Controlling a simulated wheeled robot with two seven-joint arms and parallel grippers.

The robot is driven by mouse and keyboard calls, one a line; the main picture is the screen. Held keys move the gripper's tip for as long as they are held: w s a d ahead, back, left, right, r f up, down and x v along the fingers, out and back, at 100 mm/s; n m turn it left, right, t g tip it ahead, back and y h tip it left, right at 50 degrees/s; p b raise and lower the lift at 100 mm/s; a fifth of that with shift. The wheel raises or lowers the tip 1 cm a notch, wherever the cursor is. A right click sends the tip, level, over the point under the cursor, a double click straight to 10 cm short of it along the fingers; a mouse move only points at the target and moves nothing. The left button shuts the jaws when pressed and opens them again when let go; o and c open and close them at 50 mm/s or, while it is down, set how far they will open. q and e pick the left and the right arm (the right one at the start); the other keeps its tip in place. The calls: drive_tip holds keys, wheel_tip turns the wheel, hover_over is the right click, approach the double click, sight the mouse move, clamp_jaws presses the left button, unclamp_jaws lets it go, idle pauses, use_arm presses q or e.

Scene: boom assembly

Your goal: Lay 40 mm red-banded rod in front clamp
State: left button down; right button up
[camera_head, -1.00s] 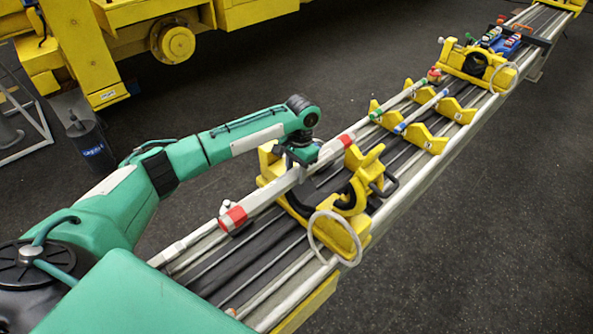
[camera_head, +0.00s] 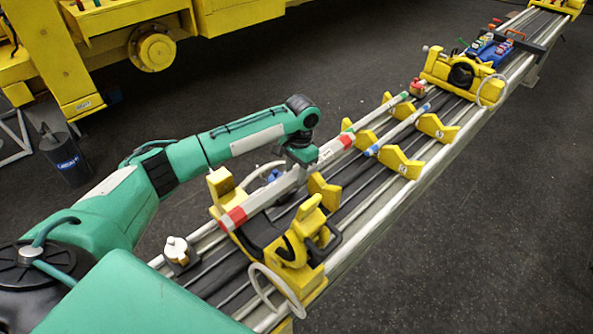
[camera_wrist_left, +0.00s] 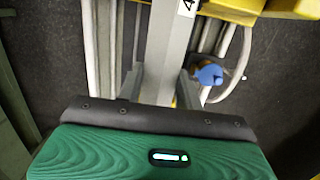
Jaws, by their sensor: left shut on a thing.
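The red-banded rod (camera_head: 268,193) is grey with a red band near each end. My left gripper (camera_head: 302,160) is shut on it around its middle, and the rod slants from lower left to upper right. In the left wrist view, the grey rod (camera_wrist_left: 167,48) runs up from between the fingers (camera_wrist_left: 165,92) and bears a "4" label. The yellow front clamp (camera_head: 288,252) is on the rails with its hinged part raised. The rod's near end overlaps the clamp's left side in the head view; I cannot tell whether they touch. My right gripper is out of view.
Yellow V-blocks (camera_head: 400,163) beyond the clamp carry green-banded (camera_head: 378,112) and blue-banded (camera_head: 401,130) rods. A second yellow clamp (camera_head: 462,74) and a blue tray (camera_head: 494,50) stand farther up the rails. A white-topped fitting (camera_head: 178,250) is at the near left.

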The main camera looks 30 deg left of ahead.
sight(295, 182)
use_arm(q)
drive_tip(key=shift+s+f, duration=0.1)
drive_tip(key=shift+f, duration=1.05)
drive_tip(key=shift+f+b, duration=3.2)
drive_tip(key=shift+b, duration=0.3)
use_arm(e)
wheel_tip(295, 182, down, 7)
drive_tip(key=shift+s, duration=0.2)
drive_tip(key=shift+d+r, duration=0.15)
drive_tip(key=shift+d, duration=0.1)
use_arm(q)
drive_tip(key=shift+s+p, duration=0.1)
drive_tip(key=shift+p, duration=0.4)
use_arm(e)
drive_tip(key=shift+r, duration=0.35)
use_arm(q)
drive_tip(key=shift+s, duration=0.1)
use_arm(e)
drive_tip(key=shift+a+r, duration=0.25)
